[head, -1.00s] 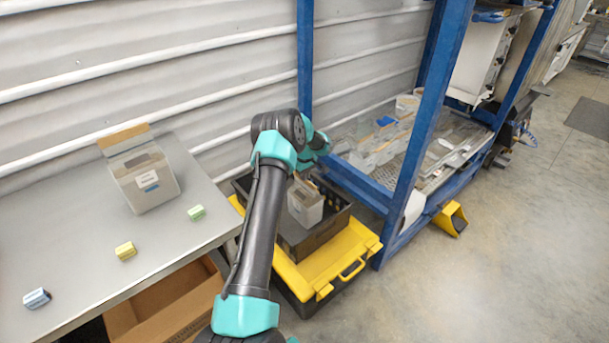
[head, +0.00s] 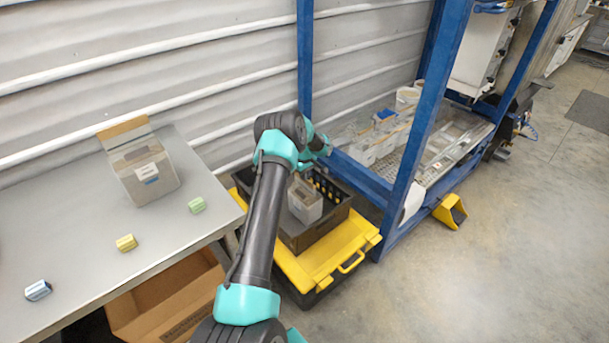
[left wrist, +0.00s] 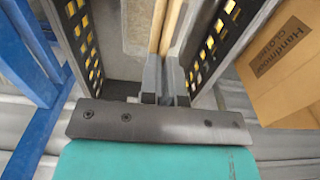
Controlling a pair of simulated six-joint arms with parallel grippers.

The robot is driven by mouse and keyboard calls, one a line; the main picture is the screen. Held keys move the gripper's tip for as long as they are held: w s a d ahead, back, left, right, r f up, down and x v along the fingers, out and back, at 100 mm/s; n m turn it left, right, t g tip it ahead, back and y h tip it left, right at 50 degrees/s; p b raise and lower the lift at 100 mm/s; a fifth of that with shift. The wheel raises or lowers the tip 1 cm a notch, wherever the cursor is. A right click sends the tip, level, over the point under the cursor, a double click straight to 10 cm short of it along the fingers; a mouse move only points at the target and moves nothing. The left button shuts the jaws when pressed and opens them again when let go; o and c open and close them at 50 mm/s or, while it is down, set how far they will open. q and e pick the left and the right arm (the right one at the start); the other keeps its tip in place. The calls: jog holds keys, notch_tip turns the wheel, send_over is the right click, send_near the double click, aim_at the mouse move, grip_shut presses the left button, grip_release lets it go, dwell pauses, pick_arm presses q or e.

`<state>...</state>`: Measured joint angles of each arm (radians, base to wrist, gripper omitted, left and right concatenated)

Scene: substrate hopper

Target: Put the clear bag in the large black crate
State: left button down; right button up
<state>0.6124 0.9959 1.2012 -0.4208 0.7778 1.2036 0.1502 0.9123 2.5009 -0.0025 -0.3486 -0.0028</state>
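A pale, see-through bag (head: 305,201) with a white label stands upright inside the large black crate (head: 322,229), which has slotted walls. In the left wrist view the crate's slotted wall (left wrist: 222,35) shows on both sides, with two tan rim strips of the bag (left wrist: 158,28) between. My left gripper (left wrist: 165,75) reaches down there, its fingers close together with the rim strips at them; it looks shut on the rim. In the head view my forearm hides most of this gripper. My right gripper is out of view.
A similar labelled container (head: 146,178) with a tan top stands on the grey table (head: 75,215), with several small coloured blocks. The black crate sits with a yellow-lidded case (head: 325,262). A blue frame (head: 423,125) rises close right. A cardboard box (head: 165,300) is under the table.

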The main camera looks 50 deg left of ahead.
pick_arm(q)
jog(key=shift+f, duration=0.3)
jog(key=c, duration=1.3)
grip_release()
jog(key=shift+f, duration=0.1)
jog(key=shift+c, duration=0.2)
notch_tip(320, 180, up, 13)
jog(key=shift+d, duration=0.1)
